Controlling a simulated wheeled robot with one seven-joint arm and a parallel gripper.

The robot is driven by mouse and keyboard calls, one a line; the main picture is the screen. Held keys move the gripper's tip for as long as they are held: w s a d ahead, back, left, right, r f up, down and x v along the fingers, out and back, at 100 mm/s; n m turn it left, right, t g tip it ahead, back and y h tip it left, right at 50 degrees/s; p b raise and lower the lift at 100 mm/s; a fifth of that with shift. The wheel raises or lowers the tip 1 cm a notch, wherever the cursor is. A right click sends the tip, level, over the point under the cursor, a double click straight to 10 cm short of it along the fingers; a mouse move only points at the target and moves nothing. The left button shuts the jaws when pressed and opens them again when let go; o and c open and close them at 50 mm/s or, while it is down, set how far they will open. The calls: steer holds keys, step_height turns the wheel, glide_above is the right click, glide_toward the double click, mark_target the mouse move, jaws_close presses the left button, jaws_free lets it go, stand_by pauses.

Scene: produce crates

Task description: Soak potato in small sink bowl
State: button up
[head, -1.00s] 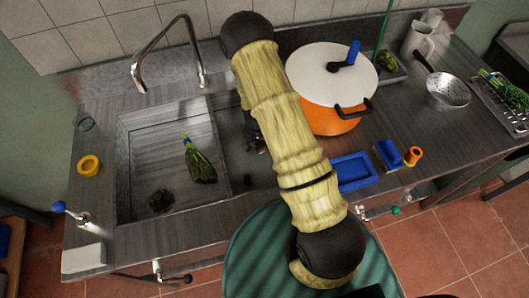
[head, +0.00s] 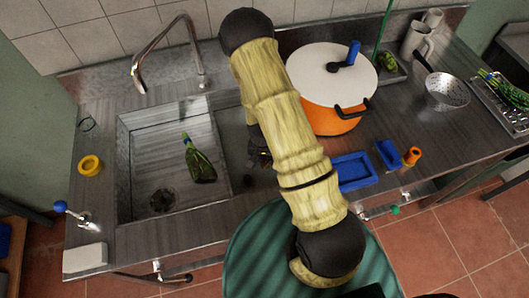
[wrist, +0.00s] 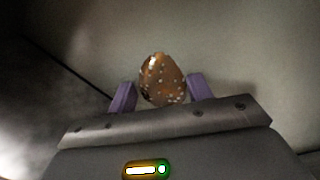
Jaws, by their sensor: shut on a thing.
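My gripper (wrist: 161,92) is shut on a brown, pale-speckled potato (wrist: 162,78), which sits between its two purple fingers in the wrist view. In the head view my arm hides most of the gripper; a small dark part with a brownish patch shows at the arm's left edge, over the small sink bowl (head: 238,168). That bowl lies just right of the large basin, and my arm covers much of it. I cannot tell from these views how high the potato is above the bowl's floor, or whether there is water.
Right of my arm are an orange pot (head: 330,118) with a white lid, a blue tray (head: 354,171) and a blue block (head: 388,154).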

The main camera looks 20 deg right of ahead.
step_height(320, 180, up, 18)
steer(key=p, duration=1.3)
stand_by(0.4)
stand_by(1.6)
